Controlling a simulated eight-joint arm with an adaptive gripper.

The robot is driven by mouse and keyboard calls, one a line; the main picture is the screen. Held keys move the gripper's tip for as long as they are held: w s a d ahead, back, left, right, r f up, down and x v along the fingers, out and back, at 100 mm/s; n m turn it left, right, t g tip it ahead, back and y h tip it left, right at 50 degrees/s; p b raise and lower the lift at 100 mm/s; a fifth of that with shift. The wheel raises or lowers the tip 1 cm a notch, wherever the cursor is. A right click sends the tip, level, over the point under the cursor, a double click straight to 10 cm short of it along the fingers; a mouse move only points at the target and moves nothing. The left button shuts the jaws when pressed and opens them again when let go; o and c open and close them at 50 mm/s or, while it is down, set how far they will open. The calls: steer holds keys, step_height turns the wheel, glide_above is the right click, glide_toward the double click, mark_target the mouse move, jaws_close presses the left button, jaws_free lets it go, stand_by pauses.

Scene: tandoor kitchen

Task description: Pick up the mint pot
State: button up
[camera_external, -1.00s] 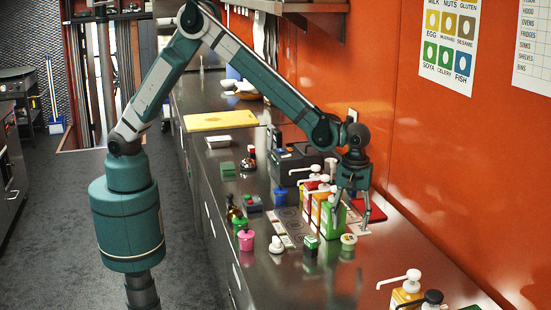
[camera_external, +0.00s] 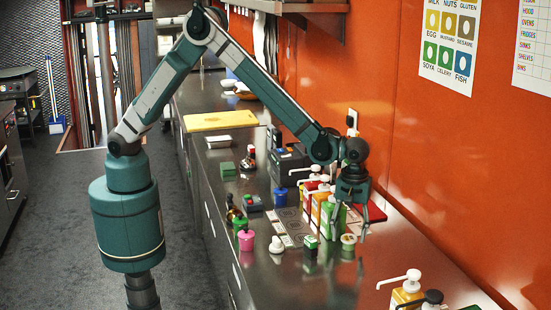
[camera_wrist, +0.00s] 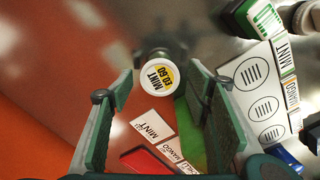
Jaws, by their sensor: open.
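The mint pot (camera_wrist: 160,74) shows in the wrist view as a small round pot with a pale lid labelled MINT; its sides are mostly hidden below the lid. In the external view the mint pot (camera_external: 348,240) stands on the steel counter, beside the green pump bottle (camera_external: 328,222). My gripper (camera_external: 352,229) is open and empty above it, pointing down. In the wrist view the lid lies between the fingertips of my gripper (camera_wrist: 163,82), with a gap on both sides.
Red and orange pump bottles (camera_external: 307,193) stand behind the green one. A small green-labelled box (camera_external: 311,243) and a white pot (camera_external: 276,244) stand to the left. MINT and MANGO cards (camera_wrist: 152,126) lie near the pot.

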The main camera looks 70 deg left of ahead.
steer(key=shift+f, duration=1.5)
steer(key=c, duration=0.9)
